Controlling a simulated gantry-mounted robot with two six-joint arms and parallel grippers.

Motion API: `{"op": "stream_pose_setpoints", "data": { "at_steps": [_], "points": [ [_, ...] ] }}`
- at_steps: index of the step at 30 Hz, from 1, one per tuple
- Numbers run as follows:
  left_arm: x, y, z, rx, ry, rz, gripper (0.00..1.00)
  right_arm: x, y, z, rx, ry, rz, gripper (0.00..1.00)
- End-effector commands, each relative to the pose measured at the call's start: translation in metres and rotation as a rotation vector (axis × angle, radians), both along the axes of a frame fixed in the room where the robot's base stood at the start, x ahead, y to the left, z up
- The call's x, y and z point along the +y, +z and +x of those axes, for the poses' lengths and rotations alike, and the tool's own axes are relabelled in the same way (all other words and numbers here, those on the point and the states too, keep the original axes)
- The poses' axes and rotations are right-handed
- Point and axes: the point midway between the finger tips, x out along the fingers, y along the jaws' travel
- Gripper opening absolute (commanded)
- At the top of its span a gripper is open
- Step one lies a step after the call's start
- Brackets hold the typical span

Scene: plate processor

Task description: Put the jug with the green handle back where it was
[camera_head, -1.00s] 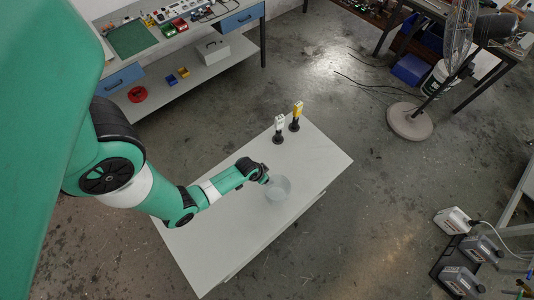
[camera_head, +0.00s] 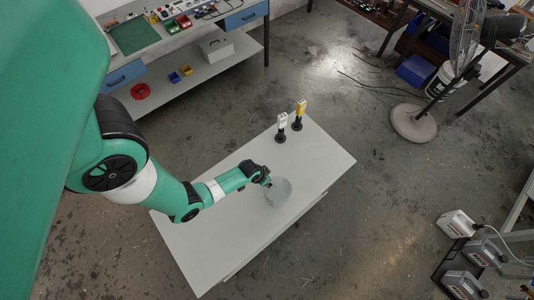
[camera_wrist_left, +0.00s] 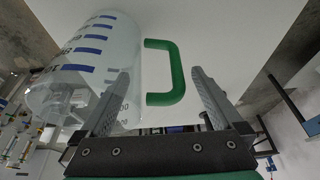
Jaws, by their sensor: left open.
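The clear jug (camera_head: 279,191) with blue measuring marks stands on the white table (camera_head: 228,240) in the head view. In the left wrist view the jug (camera_wrist_left: 85,70) fills the left side, and its green handle (camera_wrist_left: 166,72) lies ahead, between the lines of my two fingers. My left gripper (camera_head: 268,183) is right beside the jug in the head view. Its fingers (camera_wrist_left: 160,95) are open in the left wrist view, with the handle at or just beyond the tips. I cannot tell whether they touch it. My right gripper is not in view.
Two black-based stands with a white-topped tool (camera_head: 282,127) and a yellow-topped tool (camera_head: 299,114) are at the table's back edge. The table right of the jug is clear. A workbench (camera_head: 190,62) stands behind, a fan (camera_head: 413,122) at back right, and containers (camera_head: 470,255) at lower right.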

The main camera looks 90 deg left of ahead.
Motion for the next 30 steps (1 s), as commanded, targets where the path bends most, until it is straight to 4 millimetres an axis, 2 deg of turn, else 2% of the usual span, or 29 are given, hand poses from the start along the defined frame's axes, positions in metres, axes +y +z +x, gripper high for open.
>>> {"op": "stream_pose_setpoints", "data": {
  "at_steps": [5, 11, 12, 18, 30],
  "points": [
    [-0.003, 0.019, -0.004, -0.001, 0.0, 0.001, 1.0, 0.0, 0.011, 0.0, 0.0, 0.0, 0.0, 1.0],
    [-0.013, 0.066, -0.017, -0.002, 0.0, 0.001, 1.0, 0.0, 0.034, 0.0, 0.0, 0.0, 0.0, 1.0],
    [-0.015, 0.08, -0.02, 0.0, 0.0, 0.0, 1.0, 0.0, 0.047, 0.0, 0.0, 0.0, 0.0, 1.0],
    [-0.023, 0.11, -0.03, -0.002, 0.0, 0.001, 1.0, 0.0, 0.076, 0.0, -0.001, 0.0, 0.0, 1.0],
    [-0.025, 0.114, -0.033, -0.002, 0.0, 0.002, 1.0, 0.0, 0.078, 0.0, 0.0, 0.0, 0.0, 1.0]
  ]
}}
